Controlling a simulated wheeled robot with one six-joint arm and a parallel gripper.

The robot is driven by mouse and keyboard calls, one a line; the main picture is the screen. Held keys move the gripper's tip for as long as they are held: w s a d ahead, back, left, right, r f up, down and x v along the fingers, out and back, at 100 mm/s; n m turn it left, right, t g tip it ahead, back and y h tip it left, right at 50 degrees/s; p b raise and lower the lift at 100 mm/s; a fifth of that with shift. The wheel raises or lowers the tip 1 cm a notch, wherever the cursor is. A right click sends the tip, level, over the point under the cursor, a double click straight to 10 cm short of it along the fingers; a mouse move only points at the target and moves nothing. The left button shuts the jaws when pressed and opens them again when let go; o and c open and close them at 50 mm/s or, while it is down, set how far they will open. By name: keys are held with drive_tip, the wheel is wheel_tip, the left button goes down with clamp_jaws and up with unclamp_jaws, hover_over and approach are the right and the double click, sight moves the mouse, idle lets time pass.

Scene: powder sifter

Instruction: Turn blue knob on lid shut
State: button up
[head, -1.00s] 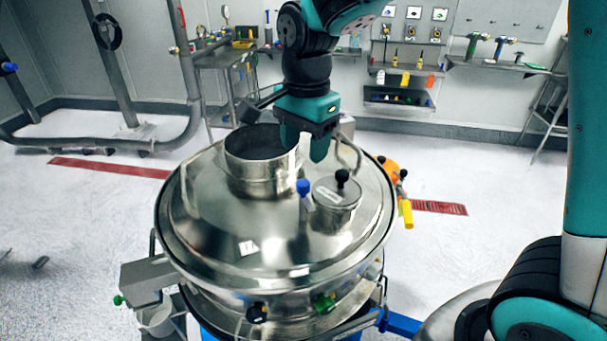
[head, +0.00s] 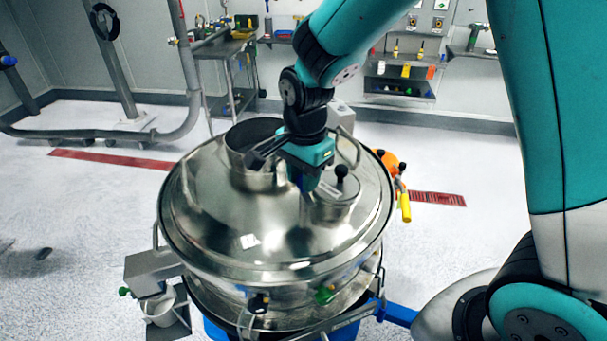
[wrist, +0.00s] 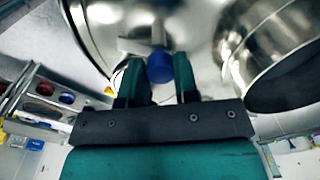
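The steel sifter lid (head: 215,228) fills the middle of the head view. My gripper (head: 306,178) points down over it, between the open round inlet (head: 237,165) and the small capped port (head: 335,192). In the wrist view, the blue knob (wrist: 159,67) lies between the two teal fingers of my gripper (wrist: 158,72). The fingers are apart, one on each side of the knob, with little room beside it. I cannot tell whether either finger touches it. In the head view the gripper mostly hides the knob.
A black knob (head: 341,170) tops the small port close to the right of my gripper. A bent lid handle (head: 350,152) stands just behind.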

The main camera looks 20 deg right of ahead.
drive_tip(key=shift+c, duration=0.7)
drive_tip(key=shift+n, duration=0.3)
drive_tip(key=n, duration=0.3)
drive_tip(key=shift+n, duration=0.3)
drive_tip(key=n, duration=0.4)
drive_tip(key=shift+n, duration=0.3)
drive_tip(key=n, duration=0.4)
drive_tip(key=shift+w+b, duration=0.1)
drive_tip(key=shift+b, duration=0.2)
drive_tip(key=n, duration=0.5)
drive_tip(key=shift+g, duration=0.3)
drive_tip(key=o, duration=0.9)
